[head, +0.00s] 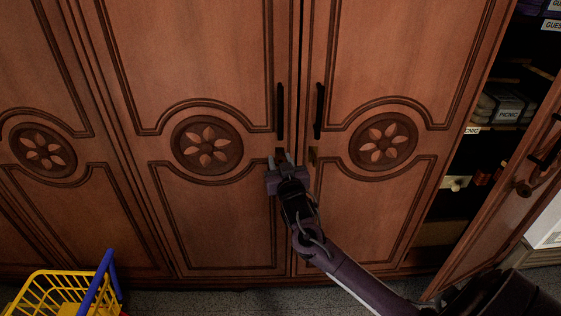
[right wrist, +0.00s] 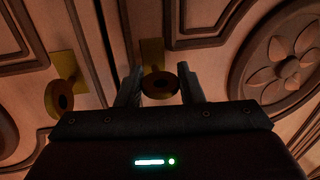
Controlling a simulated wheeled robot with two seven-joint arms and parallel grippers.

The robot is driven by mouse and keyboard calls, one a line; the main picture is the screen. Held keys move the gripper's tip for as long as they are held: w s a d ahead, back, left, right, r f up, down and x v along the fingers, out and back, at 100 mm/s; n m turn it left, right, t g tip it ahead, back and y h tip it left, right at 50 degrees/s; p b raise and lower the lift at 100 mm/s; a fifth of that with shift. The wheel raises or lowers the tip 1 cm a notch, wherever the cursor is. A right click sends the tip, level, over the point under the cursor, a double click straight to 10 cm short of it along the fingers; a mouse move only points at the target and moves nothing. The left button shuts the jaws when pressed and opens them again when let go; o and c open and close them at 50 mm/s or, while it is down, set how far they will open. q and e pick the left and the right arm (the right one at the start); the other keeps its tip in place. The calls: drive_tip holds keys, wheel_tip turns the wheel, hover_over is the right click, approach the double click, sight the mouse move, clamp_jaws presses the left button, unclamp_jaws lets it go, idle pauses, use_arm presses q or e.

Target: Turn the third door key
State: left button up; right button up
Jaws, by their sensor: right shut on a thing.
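My right gripper (head: 281,158) is at the brown wardrobe, low on the door (head: 205,80) just left of the central gap, below its black handle (head: 280,111). The key stands in a brass plate (right wrist: 151,51). A second key (right wrist: 60,96) is on the neighbouring door, across the gap; its brass plate (head: 312,156) shows in the head view. Both doors look closed. My left gripper is not in view.
A yellow basket with a blue handle (head: 60,290) is on the floor at lower left. The floor (head: 200,301) before the middle doors is clear.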

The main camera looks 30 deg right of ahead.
drive_tip(key=n+p, duration=0.2)
drive_tip(key=n+g+p, duration=0.1)
drive_tip(key=n+p, duration=0.1)
drive_tip(key=p, duration=0.1)
drive_tip(key=n+p, duration=0.2)
drive_tip(key=shift+r+n, duration=0.3)
drive_tip(key=shift+r, duration=0.05)
drive_tip(key=shift+n+g+p, duration=0.3)
drive_tip(key=shift+n+p, duration=0.5)
drive_tip(key=shift+p, duration=0.25)
drive_tip(key=n+g+h+p, duration=0.1)
drive_tip(key=n+p, duration=0.2)
drive_tip(key=shift+n+p, duration=0.3)
drive_tip(key=shift+n, duration=0.1)
drive_tip(key=n+p, duration=0.2)
drive_tip(key=n, duration=0.1)
drive_tip(key=shift+f+h, duration=0.15)
drive_tip(key=shift+h, duration=0.25)
drive_tip(key=shift+d+n+g+p, duration=0.1)
drive_tip(key=shift+n+g+p, duration=0.2)
drive_tip(key=shift+n+p, duration=0.1)
drive_tip(key=o, duration=1)
drive_tip(key=shift+f, duration=0.1)
